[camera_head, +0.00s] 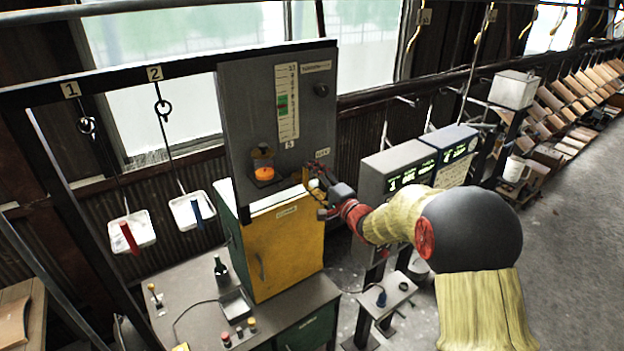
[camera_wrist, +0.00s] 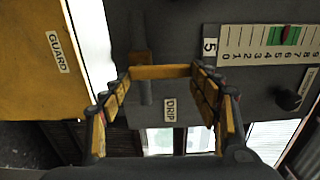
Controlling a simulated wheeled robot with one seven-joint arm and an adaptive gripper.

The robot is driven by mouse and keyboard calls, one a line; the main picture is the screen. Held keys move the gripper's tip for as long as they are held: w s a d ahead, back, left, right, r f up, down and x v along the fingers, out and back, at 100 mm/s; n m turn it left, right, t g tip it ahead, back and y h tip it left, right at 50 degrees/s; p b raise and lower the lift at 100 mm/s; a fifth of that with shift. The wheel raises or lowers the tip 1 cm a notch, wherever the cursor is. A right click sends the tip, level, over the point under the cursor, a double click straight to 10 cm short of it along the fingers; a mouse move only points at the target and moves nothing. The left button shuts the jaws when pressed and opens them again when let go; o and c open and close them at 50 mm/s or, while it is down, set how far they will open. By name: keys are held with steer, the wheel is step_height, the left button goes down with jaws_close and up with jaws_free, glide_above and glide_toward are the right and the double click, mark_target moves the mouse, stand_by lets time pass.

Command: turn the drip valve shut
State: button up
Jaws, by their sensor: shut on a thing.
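The drip valve has a yellow-orange lever (camera_wrist: 163,72) beside a brown stem, above the DRIP label (camera_wrist: 169,110) in the wrist view. My gripper (camera_wrist: 163,75) is shut on this lever, with one finger at each end of it. The lever runs across the wrist picture. In the head view my gripper (camera_head: 316,185) is at the lower right of the grey panel (camera_head: 232,95), next to the DRIP label, and partly covers the valve. A sight glass (camera_head: 263,163) with orange contents is left of it. The level scale (camera_head: 287,105) has a green band.
A yellow guard cabinet (camera_head: 290,245) stands directly below the panel. A bench (camera_head: 180,290) with a bottle and buttons is at lower left. Two white trays (camera_head: 132,231) hang at left. Grey display boxes (camera_head: 400,165) stand close right of my wrist. Open floor is at far right.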

steer(key=o, duration=1.7)
steer(key=v, duration=1.2)
steer(key=shift+w, duration=0.1)
